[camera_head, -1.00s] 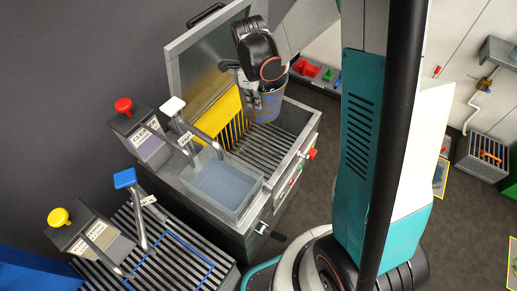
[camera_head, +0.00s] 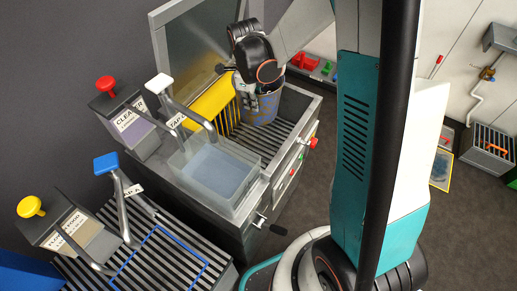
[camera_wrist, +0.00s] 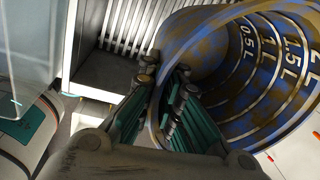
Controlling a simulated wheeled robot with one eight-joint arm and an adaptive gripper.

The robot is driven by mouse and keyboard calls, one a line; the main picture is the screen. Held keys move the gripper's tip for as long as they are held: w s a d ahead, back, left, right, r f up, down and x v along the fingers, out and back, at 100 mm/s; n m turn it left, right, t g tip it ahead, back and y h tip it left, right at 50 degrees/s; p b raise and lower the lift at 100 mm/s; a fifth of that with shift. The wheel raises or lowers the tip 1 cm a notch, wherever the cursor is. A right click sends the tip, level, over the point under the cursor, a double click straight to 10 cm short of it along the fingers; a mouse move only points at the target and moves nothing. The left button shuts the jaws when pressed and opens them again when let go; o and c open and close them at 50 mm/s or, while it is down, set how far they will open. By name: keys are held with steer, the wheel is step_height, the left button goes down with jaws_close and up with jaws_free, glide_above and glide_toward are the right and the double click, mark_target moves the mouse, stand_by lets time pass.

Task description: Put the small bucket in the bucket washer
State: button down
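The small bucket (camera_head: 265,106), blue and brown mottled, is upright inside the bucket washer (camera_head: 300,97), low over its slatted floor. I cannot tell whether its base touches the slats. The washer is a grey metal tub with its lid (camera_head: 200,45) raised and a yellow panel (camera_head: 212,100) at the back. My gripper (camera_head: 243,94) is at the bucket's left rim. In the wrist view my gripper (camera_wrist: 160,108) has its fingers on either side of the rim, pinching the wall. The bucket (camera_wrist: 232,70) shows litre marks inside.
A clear water basin (camera_head: 222,170) with a tap stands in front of the washer. Left are dispensers with red (camera_head: 105,83) and yellow (camera_head: 31,206) knobs, and a blue-handled tap (camera_head: 106,162) over a slatted bench. The washer floor right of the bucket is clear.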

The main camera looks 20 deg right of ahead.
step_height(320, 180, down, 20)
steer(key=b, duration=0.7)
steer(key=shift+f+b, duration=0.2)
steer(key=shift+b, duration=0.2)
steer(key=c, duration=1.8)
jaws_free()
